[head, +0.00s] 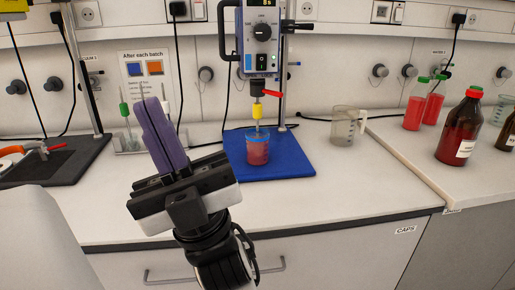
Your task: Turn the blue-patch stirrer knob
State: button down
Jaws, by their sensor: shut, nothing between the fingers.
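The stirrer (246,42) with blue edges hangs on a metal stand over a blue mat (296,163). A beaker (257,150) of pink-red liquid stands on the mat under the stirrer's shaft. My gripper (152,103) has purple fingers, shut together and empty, pointing up. It appears left of the stirrer and lower than the knob, apart from it.
A dark mat (75,157) with another stand is at the left, with an orange-handled tool on it. An empty jug (346,125) stands right of the blue mat. A rack with thin rods is behind my gripper. The front counter is clear.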

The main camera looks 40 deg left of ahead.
aim_at(262, 32)
jog(key=u, duration=1.25)
